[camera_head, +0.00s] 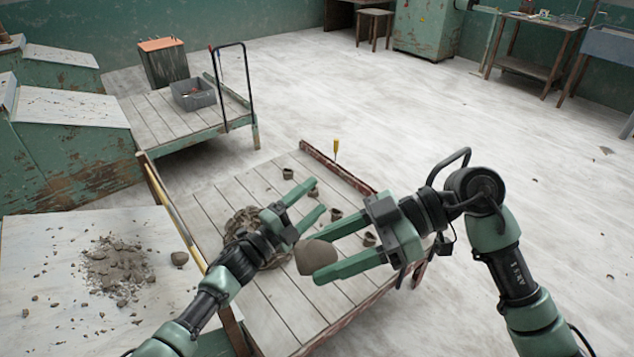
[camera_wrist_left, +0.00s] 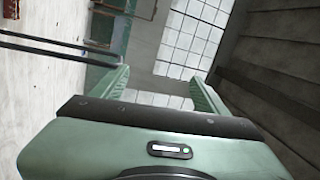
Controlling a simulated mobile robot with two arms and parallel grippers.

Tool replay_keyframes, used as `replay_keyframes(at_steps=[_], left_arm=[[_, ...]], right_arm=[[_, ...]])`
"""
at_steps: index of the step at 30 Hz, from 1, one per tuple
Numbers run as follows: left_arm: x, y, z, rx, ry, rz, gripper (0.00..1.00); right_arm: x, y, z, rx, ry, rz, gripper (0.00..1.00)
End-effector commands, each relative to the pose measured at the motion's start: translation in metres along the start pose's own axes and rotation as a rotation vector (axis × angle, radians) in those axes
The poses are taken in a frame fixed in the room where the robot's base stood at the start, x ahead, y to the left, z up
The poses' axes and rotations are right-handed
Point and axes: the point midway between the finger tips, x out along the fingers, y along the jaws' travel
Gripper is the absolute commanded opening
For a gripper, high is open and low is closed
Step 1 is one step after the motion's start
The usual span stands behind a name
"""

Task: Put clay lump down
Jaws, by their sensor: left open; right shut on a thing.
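A grey-brown clay lump (camera_head: 317,258) is held between the fingers of my right gripper (camera_head: 309,258), above the planked cart top (camera_head: 277,308). My left gripper (camera_head: 320,195) is open and empty over the same cart, higher in the head view than the right one. Its two open fingers also show in the left wrist view (camera_wrist_left: 160,85), with nothing between them. A brown, rough, coiled or woven thing (camera_head: 241,218) lies on the cart, partly hidden by my left gripper.
Several small dark cups stand along the cart's right side, one at the far end (camera_head: 287,174). A yellow-handled tool (camera_head: 336,146) stands upright at its far edge. Another cart (camera_head: 150,120) behind carries a grey bin (camera_head: 192,93). The floor at right is mostly clear.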

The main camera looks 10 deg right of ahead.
Motion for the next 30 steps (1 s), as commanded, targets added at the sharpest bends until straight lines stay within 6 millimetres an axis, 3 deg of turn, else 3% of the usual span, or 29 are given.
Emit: replay_keyframes(at_steps=[1, 6, 10, 14, 18, 21, 25, 30], left_arm=[[0.015, -0.028, -0.013, 0.076, 0.068, -0.033, 0.74], [0.05, -0.104, -0.071, 0.348, 0.304, -0.139, 0.74], [0.063, -0.158, -0.127, 0.589, 0.511, -0.229, 0.74], [0.061, -0.202, -0.191, 0.874, 0.758, -0.327, 0.74], [0.036, -0.229, -0.259, 1.235, 1.091, -0.439, 0.74], [0.009, -0.233, -0.288, 1.478, 1.34, -0.499, 0.74], [-0.029, -0.232, -0.301, 1.76, 1.687, -0.544, 0.74], [-0.074, -0.236, -0.28, 2.02, 2.15, -0.521, 0.74]], right_arm=[[0.0, 0.0, -0.001, -0.001, 0.001, 0.0, 0.06], [0.0, 0.0, -0.001, -0.001, 0.001, 0.0, 0.06], [0.0, 0.0, -0.001, -0.001, 0.001, 0.0, 0.06], [0.0, 0.0, -0.001, -0.001, 0.001, 0.0, 0.06], [0.0, 0.0, -0.001, -0.001, 0.001, 0.0, 0.06], [0.0, 0.0, 0.0, -0.001, 0.001, 0.0, 0.06], [0.0, 0.0, 0.0, -0.001, 0.001, 0.0, 0.06], [0.0, 0.0, 0.0, 0.0, 0.001, 0.0, 0.06]])
